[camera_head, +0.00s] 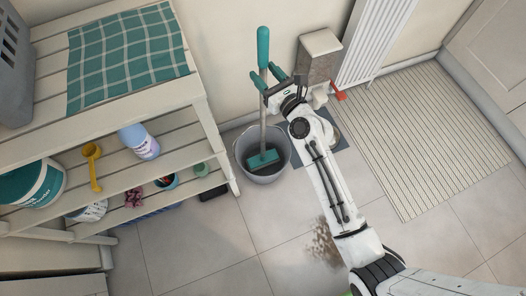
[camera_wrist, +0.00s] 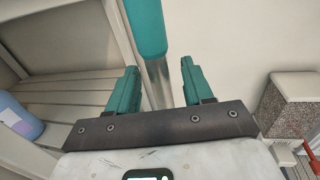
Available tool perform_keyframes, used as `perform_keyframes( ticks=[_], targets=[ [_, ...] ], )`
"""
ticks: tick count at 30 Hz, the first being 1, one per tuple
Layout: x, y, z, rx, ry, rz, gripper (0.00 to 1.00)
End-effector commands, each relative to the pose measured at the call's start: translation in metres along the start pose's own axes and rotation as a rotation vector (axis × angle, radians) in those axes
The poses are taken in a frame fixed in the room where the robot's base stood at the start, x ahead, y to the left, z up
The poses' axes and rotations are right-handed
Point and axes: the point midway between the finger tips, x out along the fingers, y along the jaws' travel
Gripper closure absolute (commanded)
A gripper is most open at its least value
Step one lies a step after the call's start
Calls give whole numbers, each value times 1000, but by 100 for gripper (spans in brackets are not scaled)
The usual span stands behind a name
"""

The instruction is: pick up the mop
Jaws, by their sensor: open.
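The mop stands upright in a grey bucket (camera_head: 241,155) against the wall, with a teal grip (camera_head: 263,47) on top, a grey pole (camera_head: 263,112) and a teal head (camera_head: 263,159) inside the bucket. My gripper (camera_head: 268,79) is open at the pole, just below the teal grip. In the wrist view, the mop's teal grip (camera_wrist: 147,28) and metal pole (camera_wrist: 158,84) show between the two teal fingers of my gripper (camera_wrist: 156,83), with gaps on both sides. Whether the pole lies fully between the fingertips in depth is unclear.
A slatted wooden shelf (camera_head: 215,135) with bottles and tubs stands close on the left. A grey speckled block-like thing (camera_head: 318,66) is right of my gripper, beside a white radiator (camera_head: 375,40). A striped mat (camera_head: 420,140) lies on the right floor.

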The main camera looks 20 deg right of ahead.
Motion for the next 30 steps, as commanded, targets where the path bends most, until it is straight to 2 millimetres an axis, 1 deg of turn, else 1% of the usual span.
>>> perform_keyframes(
  ticks=[1,4,11,27,30],
  targets=[
    [6,1,1,-1,-1,2,49],
    [13,1,1,1,0,2,49],
    [14,1,1,1,0,2,49],
    [13,1,0,0,0,1,100],
    [14,0,3,-1,-4,0,100]
  ],
)
